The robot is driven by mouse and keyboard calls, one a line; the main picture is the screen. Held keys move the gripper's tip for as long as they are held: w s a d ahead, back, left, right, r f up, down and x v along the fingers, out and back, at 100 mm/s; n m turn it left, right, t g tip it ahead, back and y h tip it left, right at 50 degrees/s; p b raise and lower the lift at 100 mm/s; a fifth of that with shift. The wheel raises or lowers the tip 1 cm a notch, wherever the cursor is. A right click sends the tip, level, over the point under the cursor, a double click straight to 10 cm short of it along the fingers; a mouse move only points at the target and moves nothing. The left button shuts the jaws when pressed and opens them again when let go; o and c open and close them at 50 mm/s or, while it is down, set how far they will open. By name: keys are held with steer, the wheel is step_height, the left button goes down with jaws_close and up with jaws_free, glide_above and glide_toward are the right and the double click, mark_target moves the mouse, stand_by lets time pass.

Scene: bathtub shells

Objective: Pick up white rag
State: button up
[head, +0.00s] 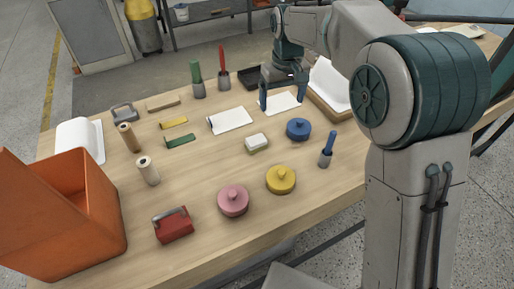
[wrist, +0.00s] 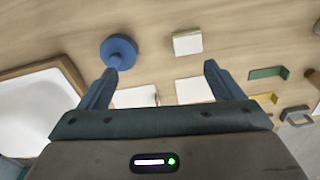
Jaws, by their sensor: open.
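Two flat white pieces lie on the wooden table; I cannot tell for sure which is the white rag. One white piece (head: 282,104) is below my gripper (head: 282,101) in the head view, and the other white piece (head: 231,119) lies to its left, with a dark left edge. In the wrist view, two white pieces (wrist: 136,97) (wrist: 195,90) show partly between the fingers of my gripper (wrist: 160,68), their lower parts hidden by its body. My gripper is open and empty, with its fingers pointing down; its exact height above the table is unclear.
A blue round lidded thing (head: 298,129) and a white-and-green block (head: 257,143) are close in front. A tray with a white surface (head: 330,88) is at the right. A dark tray (head: 252,78) and upright red tool (head: 222,62) stand behind. An orange bin (head: 85,195) is front left.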

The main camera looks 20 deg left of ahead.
steer(key=a+f+n+b, duration=0.1)
steer(key=a+f, duration=0.5)
steer(key=a, duration=0.1)
glide_above(256, 140)
step_height(256, 140, down, 8)
steer(key=shift+w+r, duration=0.1)
steer(key=shift+r, duration=0.15)
steer(key=shift+f+p, duration=0.5)
steer(key=shift+f, duration=2.4)
steer(key=c, duration=1.1)
